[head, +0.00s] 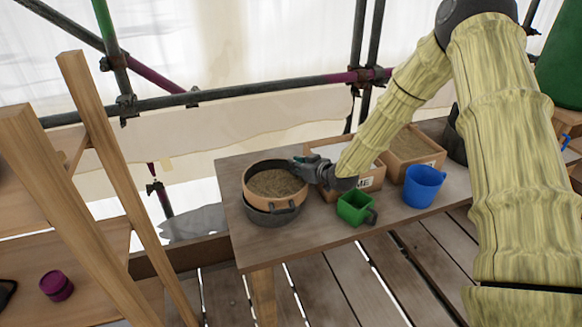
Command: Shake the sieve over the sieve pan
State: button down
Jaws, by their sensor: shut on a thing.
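The sieve (273,201) is a round, orange-brown rimmed frame with brownish grainy material inside. It sits at or just above the dark grey sieve pan (270,218), which shows below it at the table's left end. I cannot tell whether the two touch. My gripper (300,170) reaches in from the right and is shut on the sieve's right rim. The gripper's fingers hide that part of the rim.
A green mug (355,208) and a blue mug (423,186) stand on the wooden table (315,234) to the right. Two wooden boxes (412,152) stand behind them, one partly hidden by my arm. A wooden ladder (125,185) and scaffold poles (240,91) stand left and behind.

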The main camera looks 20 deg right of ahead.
aim_at(284, 178)
jog(key=shift+a, duration=1.2)
jog(key=shift+d, duration=0.1)
dwell(0.4)
jog(key=shift+b, duration=0.4)
dwell(2.8)
dwell(0.3)
jog(key=shift+a, duration=1.3)
dwell(1.4)
